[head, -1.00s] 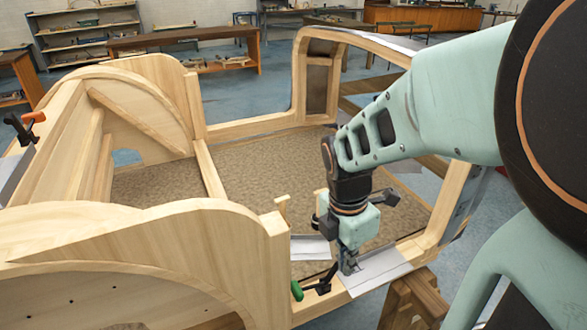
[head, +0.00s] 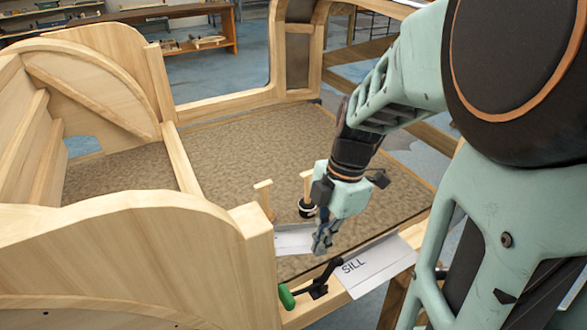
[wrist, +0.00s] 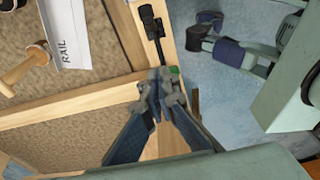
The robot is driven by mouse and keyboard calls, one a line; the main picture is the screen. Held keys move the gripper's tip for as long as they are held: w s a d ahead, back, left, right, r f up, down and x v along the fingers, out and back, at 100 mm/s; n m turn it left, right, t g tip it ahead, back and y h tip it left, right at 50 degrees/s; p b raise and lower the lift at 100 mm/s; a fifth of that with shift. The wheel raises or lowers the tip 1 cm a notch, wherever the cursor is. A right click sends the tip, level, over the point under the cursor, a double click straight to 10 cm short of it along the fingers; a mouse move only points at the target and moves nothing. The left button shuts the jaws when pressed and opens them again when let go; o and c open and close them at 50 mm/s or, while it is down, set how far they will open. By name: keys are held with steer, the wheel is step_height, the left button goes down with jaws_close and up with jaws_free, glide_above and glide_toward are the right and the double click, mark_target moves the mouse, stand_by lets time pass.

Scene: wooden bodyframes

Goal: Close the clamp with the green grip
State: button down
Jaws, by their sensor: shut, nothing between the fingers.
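The clamp's green grip (head: 287,296) is at the front end of the wooden sill rail, beside the curved panel. Its black body (head: 318,290) sits on the rail, with a black arm slanting up to the right. In the wrist view the clamp's black arm (wrist: 153,27) runs along the rail and the green grip (wrist: 174,70) shows partly behind the fingertips. My gripper (head: 322,246) is shut and empty, pointing down above and behind the clamp in the head view. In the wrist view my fingertips (wrist: 167,85) overlap the grip; I cannot tell whether they touch it.
A paper marked SILL (head: 372,268) lies on the rail right of the clamp. A sheet marked RAIL (wrist: 68,38) and wooden mallet-like pieces (head: 264,195) are on the brown floor panel (head: 235,160). The tall curved wooden panel (head: 150,260) rises close left of the clamp.

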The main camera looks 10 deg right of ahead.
mark_target(328, 269)
steer(key=f, duration=0.4)
steer(key=a+f, duration=0.1)
steer(key=f, duration=0.1)
steer(key=shift+s+b, duration=0.25)
steer(key=shift+b, duration=0.05)
steer(key=d, duration=0.1)
steer(key=w+d+f, duration=0.1)
steer(key=shift+d+f, duration=0.3)
steer(key=shift+w+d+f, duration=0.15)
steer(key=shift+d, duration=0.25)
steer(key=shift+w, duration=0.1)
steer(key=shift+f, duration=0.1)
steer(key=shift+d+y, duration=0.2)
steer(key=shift+y, duration=0.1)
